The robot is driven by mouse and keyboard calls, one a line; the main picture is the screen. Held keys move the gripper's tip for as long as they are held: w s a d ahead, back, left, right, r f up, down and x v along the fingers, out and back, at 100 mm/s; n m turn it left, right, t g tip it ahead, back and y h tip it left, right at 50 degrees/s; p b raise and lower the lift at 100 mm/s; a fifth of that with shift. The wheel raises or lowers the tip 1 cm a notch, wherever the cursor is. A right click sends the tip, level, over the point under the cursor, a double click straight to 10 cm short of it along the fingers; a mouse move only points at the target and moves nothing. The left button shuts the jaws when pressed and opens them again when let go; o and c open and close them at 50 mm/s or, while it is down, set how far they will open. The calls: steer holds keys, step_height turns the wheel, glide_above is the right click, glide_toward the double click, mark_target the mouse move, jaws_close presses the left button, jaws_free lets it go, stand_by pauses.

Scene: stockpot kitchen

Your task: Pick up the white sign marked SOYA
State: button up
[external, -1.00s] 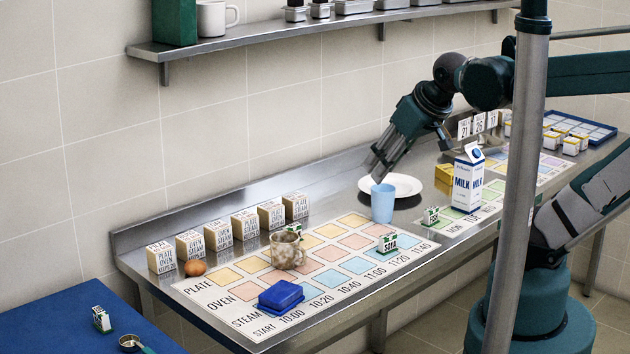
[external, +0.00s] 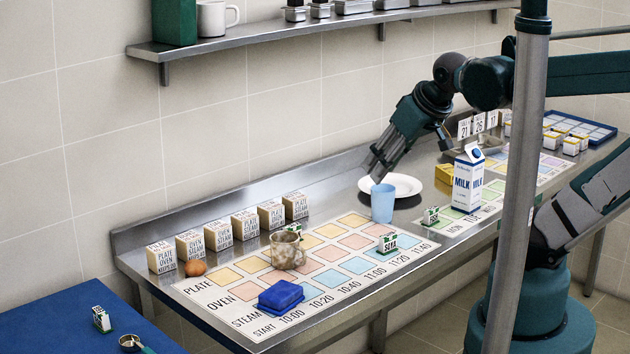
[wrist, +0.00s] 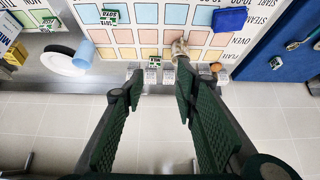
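The white sign marked SOYA (external: 388,242) stands upright on a green base at the right part of the printed mat, near the STEAM row. In the wrist view, a small white and green sign (wrist: 110,16) in the matching place shows at the top. My gripper (external: 377,170) hangs in the air behind and above the sign, near the white plate, clear of the sign. The wrist view shows my gripper's two fingers (wrist: 160,88) apart with nothing between them.
A blue cup (external: 382,204) stands just behind the sign, with a white plate (external: 398,184) farther back. A milk carton (external: 467,181) and small sign (external: 430,216) stand to the right.

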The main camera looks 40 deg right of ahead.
steer(key=n+g+h, duration=0.4)
steer(key=n+g, duration=0.3)
steer(key=n, duration=0.9)
glide_toward(389, 235)
steer(key=f, duration=0.1)
steer(key=shift+w+d+f+n+g, duration=0.1)
steer(key=shift+f+n+g, duration=0.05)
steer(key=shift+f+n, duration=0.15)
steer(key=shift+w+d+f+n+g, duration=0.1)
steer(key=shift+w+f+n+g, duration=0.1)
steer(key=shift+f, duration=0.25)
steer(key=shift+h, duration=0.3)
steer(key=shift+b+x, duration=0.35)
steer(key=shift+x, duration=0.95)
